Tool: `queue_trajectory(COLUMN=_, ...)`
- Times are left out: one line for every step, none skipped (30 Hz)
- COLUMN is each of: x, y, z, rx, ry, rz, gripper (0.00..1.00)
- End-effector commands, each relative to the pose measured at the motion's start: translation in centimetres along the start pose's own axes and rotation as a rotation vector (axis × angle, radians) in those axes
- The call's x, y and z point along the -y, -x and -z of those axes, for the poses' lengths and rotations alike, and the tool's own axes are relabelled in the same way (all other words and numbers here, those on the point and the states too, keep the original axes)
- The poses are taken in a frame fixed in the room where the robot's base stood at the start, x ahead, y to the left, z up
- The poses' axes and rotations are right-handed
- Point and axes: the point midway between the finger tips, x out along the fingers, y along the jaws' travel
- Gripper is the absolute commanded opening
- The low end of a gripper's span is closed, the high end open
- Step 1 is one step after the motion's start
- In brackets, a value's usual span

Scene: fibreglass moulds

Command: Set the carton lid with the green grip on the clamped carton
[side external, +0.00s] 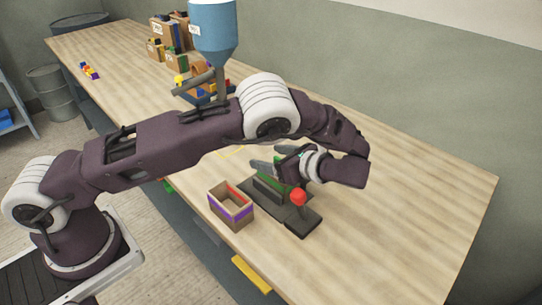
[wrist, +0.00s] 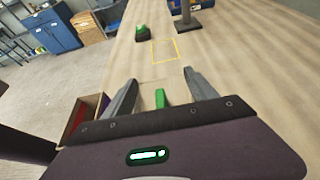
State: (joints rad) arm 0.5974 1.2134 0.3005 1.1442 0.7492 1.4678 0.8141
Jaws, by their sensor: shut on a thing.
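My gripper (wrist: 160,80) is level over the clamp, its fingers pointing left in the side view (side external: 262,167). A green grip (wrist: 160,98) sits between the fingers, and I am shut on it. A pale tan patch around it blends with the table, so the lid's outline and tilt are unclear. The open carton (side external: 231,207), brown with a purple band and some red inside, stands upright beside the dark clamp (side external: 303,220) with its red ball knob (side external: 298,197). In the wrist view the carton (wrist: 72,124) is left of the fingers, partly hidden by my gripper body.
A yellow outlined square (wrist: 178,50) on the table is empty. A green-topped dark item (wrist: 142,34) stands beyond it. A blue hopper (side external: 213,30) on a post and several boxes (side external: 165,35) stand farther back. The right of the table is clear.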

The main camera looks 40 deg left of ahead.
Motion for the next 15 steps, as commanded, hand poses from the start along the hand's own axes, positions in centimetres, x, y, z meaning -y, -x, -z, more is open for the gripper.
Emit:
queue_trajectory(x=0.0, y=-0.04, z=0.08, rx=0.0, ry=0.0, rz=0.0, gripper=0.28)
queue_trajectory(x=0.0, y=-0.05, z=0.12, rx=0.0, ry=0.0, rz=0.0, gripper=0.28)
queue_trajectory(x=0.01, y=-0.08, z=0.18, rx=0.0, ry=0.0, rz=0.0, gripper=0.28)
queue_trajectory(x=0.0, y=-0.1, z=0.22, rx=0.0, ry=0.0, rz=0.0, gripper=0.28)
queue_trajectory(x=0.0, y=-0.11, z=0.27, rx=0.0, ry=0.0, rz=0.0, gripper=0.28)
queue_trajectory(x=0.01, y=-0.14, z=0.32, rx=0.0, ry=0.0, rz=0.0, gripper=0.28)
queue_trajectory(x=0.01, y=-0.14, z=0.34, rx=0.0, ry=0.0, rz=0.0, gripper=0.68)
queue_trajectory(x=0.01, y=-0.14, z=0.33, rx=0.0, ry=0.0, rz=0.0, gripper=0.74)
queue_trajectory(x=0.01, y=-0.14, z=0.33, rx=0.0, ry=0.0, rz=0.0, gripper=0.82)
queue_trajectory(x=0.01, y=-0.13, z=0.32, rx=0.0, ry=0.0, rz=0.0, gripper=0.88)
queue_trajectory(x=0.01, y=-0.13, z=0.32, rx=0.0, ry=0.0, rz=0.0, gripper=0.92)
queue_trajectory(x=0.01, y=-0.13, z=0.32, rx=0.0, ry=0.0, rz=0.0, gripper=0.92)
queue_trajectory(x=0.01, y=-0.13, z=0.32, rx=0.0, ry=0.0, rz=0.0, gripper=0.92)
queue_trajectory(x=0.01, y=-0.13, z=0.32, rx=0.0, ry=0.0, rz=0.0, gripper=0.92)
queue_trajectory(x=0.01, y=-0.13, z=0.32, rx=0.0, ry=0.0, rz=0.0, gripper=0.92)
